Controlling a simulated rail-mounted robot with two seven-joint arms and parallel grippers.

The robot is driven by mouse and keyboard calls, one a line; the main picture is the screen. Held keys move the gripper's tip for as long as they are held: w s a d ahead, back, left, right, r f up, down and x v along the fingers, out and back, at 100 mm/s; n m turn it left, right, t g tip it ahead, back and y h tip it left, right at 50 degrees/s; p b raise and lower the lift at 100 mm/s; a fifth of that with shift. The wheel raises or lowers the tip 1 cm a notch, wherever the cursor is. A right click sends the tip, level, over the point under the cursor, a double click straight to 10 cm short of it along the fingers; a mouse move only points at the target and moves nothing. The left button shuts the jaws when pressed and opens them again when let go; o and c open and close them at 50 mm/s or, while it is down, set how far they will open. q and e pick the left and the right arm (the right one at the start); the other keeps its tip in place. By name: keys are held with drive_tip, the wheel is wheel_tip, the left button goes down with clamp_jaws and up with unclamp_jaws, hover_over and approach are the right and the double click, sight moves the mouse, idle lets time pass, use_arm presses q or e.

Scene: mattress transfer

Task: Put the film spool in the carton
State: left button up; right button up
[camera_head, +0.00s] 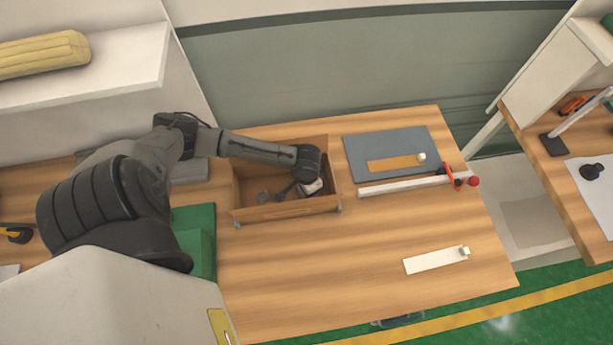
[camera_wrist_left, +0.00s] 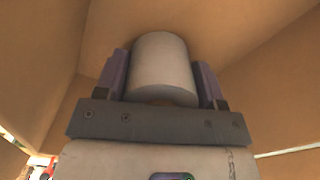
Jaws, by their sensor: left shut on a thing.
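The open brown carton (camera_head: 285,211) stands on the wooden table in the head view. My left arm reaches over it, and my left gripper (camera_head: 312,186) is down inside it, near its right end. In the left wrist view, my left gripper (camera_wrist_left: 162,80) is shut on the film spool (camera_wrist_left: 162,66), a pale grey cylinder between two purple-grey fingers. Brown carton walls (camera_wrist_left: 45,60) surround the spool there. I cannot tell whether the spool touches the carton floor. In the head view the spool is not clearly made out. My right gripper is not in view.
A grey mat (camera_head: 375,150) with a tan strip lies right of the carton. A white bar (camera_head: 405,187) with a red end lies in front of it. A white strip (camera_head: 430,261) lies near the front edge. A green block (camera_head: 194,240) is at left. The table middle is clear.

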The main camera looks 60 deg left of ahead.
use_arm(q)
drive_tip(key=o, duration=1)
drive_tip(key=shift+f, duration=0.1)
drive_tip(key=shift+r+p, duration=0.6)
drive_tip(key=shift+r, duration=3.3)
